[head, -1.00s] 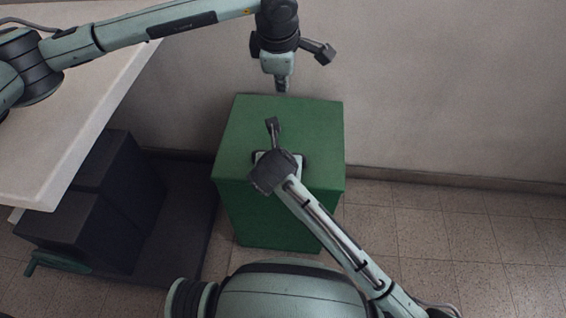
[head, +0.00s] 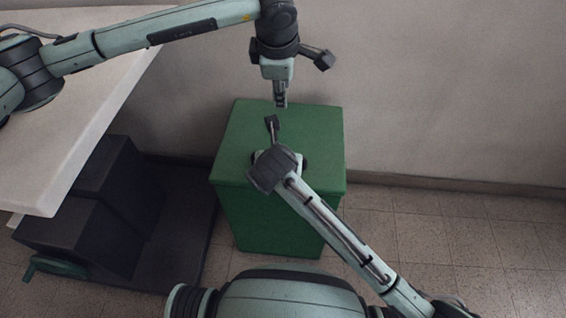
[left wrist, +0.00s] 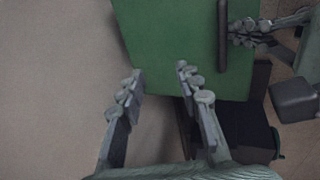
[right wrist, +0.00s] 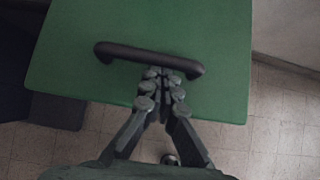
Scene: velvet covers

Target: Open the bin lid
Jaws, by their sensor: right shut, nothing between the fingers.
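The green bin (head: 318,135) stands against the wall with its flat lid (right wrist: 215,75) lying closed. A dark bar handle (right wrist: 135,52) runs along the lid near one edge; it also shows in the left wrist view (left wrist: 222,45). My right gripper (right wrist: 160,73) is shut at the middle of the handle, with its fingertips together and nothing seen between them. I cannot tell whether they touch the bar. In the head view my right wrist hides most of the handle. My left gripper (left wrist: 160,72) is open and empty. In the head view it points down at the lid's far edge (head: 280,100).
A white table (head: 60,150) stands at the left, with dark boxes (head: 85,215) on a dark base beneath it. The wall (head: 450,90) is close behind the bin. The tiled floor (head: 450,240) to the right is clear.

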